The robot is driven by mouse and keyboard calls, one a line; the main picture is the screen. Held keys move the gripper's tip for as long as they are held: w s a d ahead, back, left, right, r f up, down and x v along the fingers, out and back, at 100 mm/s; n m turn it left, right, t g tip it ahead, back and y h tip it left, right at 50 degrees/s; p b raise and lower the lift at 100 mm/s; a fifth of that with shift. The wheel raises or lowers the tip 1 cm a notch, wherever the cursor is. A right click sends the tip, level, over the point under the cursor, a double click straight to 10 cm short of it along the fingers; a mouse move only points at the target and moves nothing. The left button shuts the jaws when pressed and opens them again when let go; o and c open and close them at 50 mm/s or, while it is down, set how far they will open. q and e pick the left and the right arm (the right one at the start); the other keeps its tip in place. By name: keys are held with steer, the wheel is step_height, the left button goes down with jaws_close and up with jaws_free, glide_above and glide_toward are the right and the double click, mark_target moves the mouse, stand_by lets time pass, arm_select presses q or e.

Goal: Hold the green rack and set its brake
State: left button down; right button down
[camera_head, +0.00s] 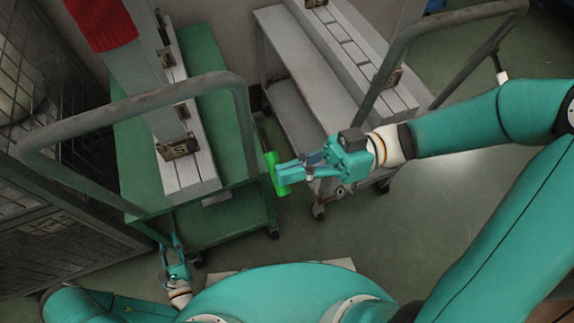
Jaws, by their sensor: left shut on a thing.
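The green rack (222,110) is a wheeled cart at the left, with a grey tubular handle (95,110) and a lower green shelf (235,222). My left gripper (171,245) is at its near left corner, shut on the rack's frame; the exact contact is small and dark. A bright green bar (270,160), which looks like the brake lever, stands at the rack's right side. My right gripper (284,174) reaches it from the right, its fingertips at the bar. The fingers overlap the bar, so I cannot tell whether they are closed on it.
A light grey block strip (190,175) with metal brackets lies on the rack, and a grey board with a red sock (100,22) rises from it. A grey cart (290,75) with its own handle stands close on the right. A wire mesh cage (30,85) is at the left.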

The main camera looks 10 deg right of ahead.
steer(key=shift+f, duration=0.5)
steer(key=w+r+v, duration=0.1)
steer(key=v, duration=0.8)
steer(key=shift+d, duration=0.35)
steer(key=shift+w, duration=0.1)
arm_select(q)
steer(key=c, duration=0.9)
jaws_free()
steer(key=shift+o, duration=0.2)
